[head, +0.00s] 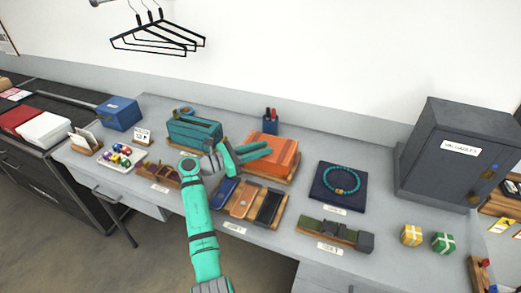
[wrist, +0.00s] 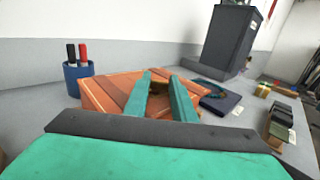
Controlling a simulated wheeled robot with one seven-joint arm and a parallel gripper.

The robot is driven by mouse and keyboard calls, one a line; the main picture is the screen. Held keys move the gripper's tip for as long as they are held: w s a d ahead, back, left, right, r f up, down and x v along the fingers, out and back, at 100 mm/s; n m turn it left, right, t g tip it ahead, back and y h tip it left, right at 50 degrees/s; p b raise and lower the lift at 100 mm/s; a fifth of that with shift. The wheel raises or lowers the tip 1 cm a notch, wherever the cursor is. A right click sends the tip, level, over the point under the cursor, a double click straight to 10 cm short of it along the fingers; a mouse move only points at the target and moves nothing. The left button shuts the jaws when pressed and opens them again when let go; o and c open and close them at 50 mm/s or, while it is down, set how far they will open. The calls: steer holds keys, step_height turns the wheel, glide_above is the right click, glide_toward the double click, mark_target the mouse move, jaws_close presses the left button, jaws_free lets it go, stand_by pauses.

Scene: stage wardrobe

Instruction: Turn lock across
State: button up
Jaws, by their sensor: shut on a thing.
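An orange box (head: 284,163) with plank-like strips stands on a wooden base on the grey counter; it also shows in the wrist view (wrist: 105,92). My gripper (head: 269,150) reaches over its top from the left. In the wrist view my two teal fingers (wrist: 160,77) lie over the box with a narrow gap between their tips. They are shut on a small part at the box, which I take for the lock. The fingers hide most of it, so its angle cannot be told.
A dark safe (head: 452,150) stands at the right, and a pen cup (head: 270,126) behind the box. A teal box (head: 193,132) is left of it. A necklace pad (head: 337,188), phone-like cases (head: 243,200) and a belt (head: 338,234) lie nearby. Bare counter shows between them.

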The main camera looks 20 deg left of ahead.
steer(key=shift+w+m+g+h, duration=0.25)
steer(key=shift+m+g+h, duration=0.85)
steer(key=shift+g, duration=0.3)
steer(key=shift+w+a+m+g+h, duration=0.1)
steer(key=shift+m+g+h, duration=0.3)
steer(key=shift+m+g, duration=0.15)
steer(key=shift+f+g, duration=0.1)
steer(key=shift+g, duration=0.25)
steer(key=o, duration=1.1)
steer(key=shift+c, duration=0.2)
